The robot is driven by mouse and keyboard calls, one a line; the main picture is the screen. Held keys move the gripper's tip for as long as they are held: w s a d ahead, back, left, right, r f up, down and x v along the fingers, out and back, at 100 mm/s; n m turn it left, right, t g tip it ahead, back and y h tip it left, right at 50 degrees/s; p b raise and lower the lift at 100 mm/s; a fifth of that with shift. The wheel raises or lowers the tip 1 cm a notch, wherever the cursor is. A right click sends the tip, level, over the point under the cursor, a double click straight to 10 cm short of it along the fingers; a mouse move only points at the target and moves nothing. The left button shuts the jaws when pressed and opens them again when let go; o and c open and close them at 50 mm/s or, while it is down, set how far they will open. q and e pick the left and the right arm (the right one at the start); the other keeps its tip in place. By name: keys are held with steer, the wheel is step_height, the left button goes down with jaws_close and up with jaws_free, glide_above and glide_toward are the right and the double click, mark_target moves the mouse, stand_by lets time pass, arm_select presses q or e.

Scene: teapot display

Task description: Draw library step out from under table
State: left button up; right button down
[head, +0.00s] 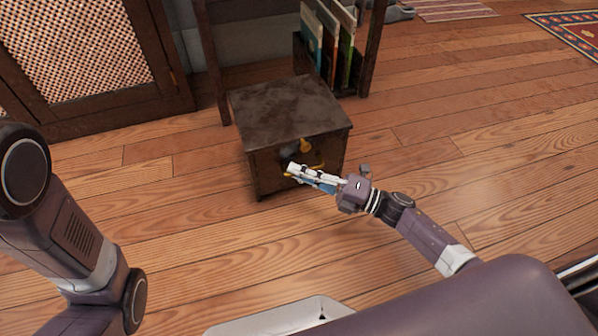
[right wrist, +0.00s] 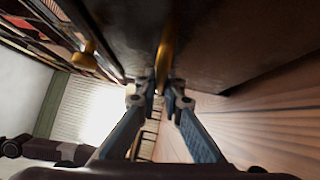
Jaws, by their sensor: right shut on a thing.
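The library step (head: 285,108) is a dark brown wooden box with a worn flat top, upright on the floor in the head view. It stands mostly in front of the table's legs (head: 214,65). Brass fittings show on its front, partly hidden by my gripper. My right gripper (head: 291,171) is at that front face, shut on a brass handle. In the right wrist view the brass handle (right wrist: 167,50) runs between the fingertips (right wrist: 161,94), against the dark front of the step (right wrist: 235,45). My left arm shows at the left of the head view; its gripper is out of view.
A dark rack (head: 328,75) with several thin books stands behind the step, by the right table leg (head: 373,45). A cabinet with a woven panel (head: 85,50) is at the left. The floor (head: 190,225) in front of and right of the step is clear. A patterned rug (head: 570,32) lies far right.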

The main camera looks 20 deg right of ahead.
steer(key=shift+s+f, duration=0.15)
steer(key=shift+f, duration=0.1)
steer(key=c, duration=2.1)
jaws_free()
steer(key=shift+o, duration=0.6)
steer(key=shift+r, duration=0.1)
steer(key=v, duration=1.1)
steer(key=shift+s+d, duration=0.15)
steer(key=shift+d, duration=0.25)
